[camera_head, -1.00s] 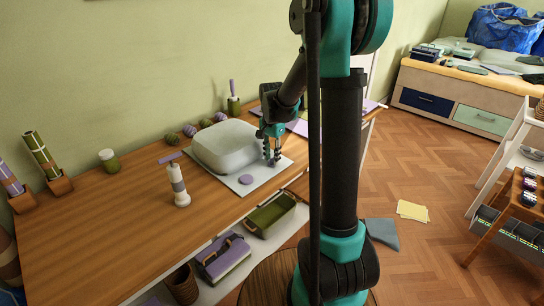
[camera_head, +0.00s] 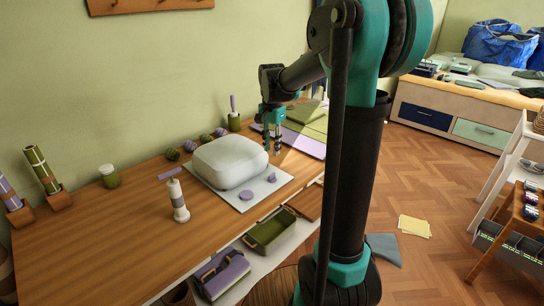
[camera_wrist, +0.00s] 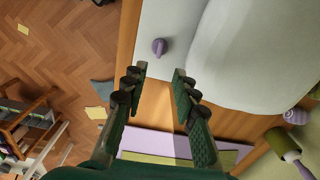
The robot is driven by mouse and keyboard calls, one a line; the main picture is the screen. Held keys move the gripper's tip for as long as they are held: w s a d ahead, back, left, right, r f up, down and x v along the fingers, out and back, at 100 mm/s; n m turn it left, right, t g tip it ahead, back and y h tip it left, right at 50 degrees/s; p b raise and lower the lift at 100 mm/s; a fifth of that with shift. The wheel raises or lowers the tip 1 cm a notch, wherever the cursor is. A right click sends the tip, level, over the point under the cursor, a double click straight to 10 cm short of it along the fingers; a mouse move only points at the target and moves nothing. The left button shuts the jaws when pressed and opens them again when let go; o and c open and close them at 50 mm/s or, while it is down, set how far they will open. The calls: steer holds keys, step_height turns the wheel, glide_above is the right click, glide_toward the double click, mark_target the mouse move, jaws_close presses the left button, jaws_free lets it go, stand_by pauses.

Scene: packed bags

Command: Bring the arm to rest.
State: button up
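My gripper (camera_head: 274,146) is above the far part of the table in the head view, beside the right side of a white rounded bag-like form (camera_head: 229,160). In the wrist view its two fingers (camera_wrist: 158,74) stand apart with nothing between them. The white form lies on a pale grey mat (camera_head: 213,191). Two small purple pieces, one (camera_head: 246,195) at the mat's front and one (camera_head: 271,177) to its right, lie on the mat. A purple knob-like piece also shows in the wrist view (camera_wrist: 159,46), just beyond the fingertips.
Purple and green flat panels (camera_head: 303,138) lie right of the gripper on the table (camera_head: 120,245). A white-and-purple post (camera_head: 178,201) stands left of the mat. A green bin (camera_head: 271,231) and purple case (camera_head: 222,273) sit below the front edge.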

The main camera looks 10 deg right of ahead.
steer(key=shift+r, duration=0.4)
steer(key=s+d+f+n+t, duration=0.2)
steer(key=s+f+n, duration=0.3)
steer(key=s, duration=0.6)
steer(key=s+d+f+n+t, duration=0.2)
steer(key=s+f+n, duration=0.3)
steer(key=s+f, duration=0.4)
steer(key=shift+s+d+f, duration=0.15)
steer(key=shift+s, duration=1.2)
